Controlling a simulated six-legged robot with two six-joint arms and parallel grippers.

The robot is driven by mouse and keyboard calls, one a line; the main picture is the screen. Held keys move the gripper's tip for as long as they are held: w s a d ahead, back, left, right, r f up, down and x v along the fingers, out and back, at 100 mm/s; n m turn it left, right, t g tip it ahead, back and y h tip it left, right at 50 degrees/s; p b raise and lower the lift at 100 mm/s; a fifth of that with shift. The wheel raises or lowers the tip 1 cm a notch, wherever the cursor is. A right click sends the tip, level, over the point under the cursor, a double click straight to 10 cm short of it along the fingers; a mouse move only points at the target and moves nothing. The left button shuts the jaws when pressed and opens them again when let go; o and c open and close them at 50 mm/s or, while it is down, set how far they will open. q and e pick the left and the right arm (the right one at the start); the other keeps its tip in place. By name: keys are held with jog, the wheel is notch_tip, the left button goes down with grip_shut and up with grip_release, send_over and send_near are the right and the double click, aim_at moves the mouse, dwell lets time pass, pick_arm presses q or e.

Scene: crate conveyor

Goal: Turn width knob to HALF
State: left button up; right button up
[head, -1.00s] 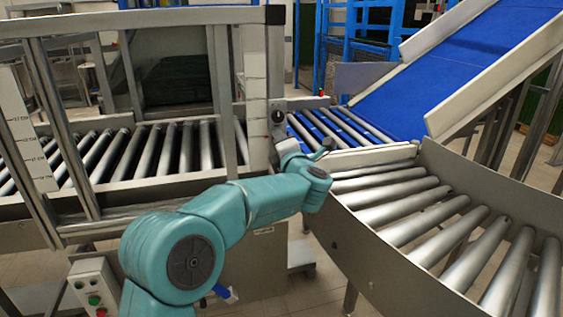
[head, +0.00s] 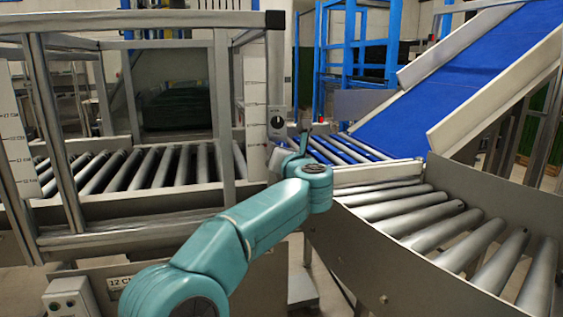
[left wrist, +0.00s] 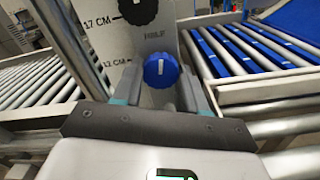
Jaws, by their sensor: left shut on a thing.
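A blue knob (left wrist: 161,70) with a white line on its face sits on a pale upright panel (left wrist: 172,30) in the left wrist view. The word HALF is printed just above it, and the white line stands roughly upright, pointing towards that word. My left gripper (left wrist: 162,92) has a finger on each side of the blue knob and is shut on it. In the head view my left gripper (head: 298,148) is at the machine's right post, and the blue knob is hidden there. My right gripper is in neither view.
A black knob (left wrist: 138,10) sits above the blue one, near 17 CM and 12 CM marks. It also shows in the head view (head: 277,122). A roller curve (head: 440,225) lies to the right. A blue belt (head: 460,80) rises behind. A metal frame (head: 70,130) stands left.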

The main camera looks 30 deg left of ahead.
pick_arm(q)
jog(key=shift+n+b, duration=0.6)
jog(key=shift+n, duration=0.5)
jog(key=o, duration=1.1)
jog(key=shift+r, duration=0.1)
jog(key=shift+c, duration=0.2)
jog(key=b+v, duration=0.2)
jog(key=v, duration=1.4)
jog(key=shift+s, duration=0.2)
jog(key=shift+d, duration=0.15)
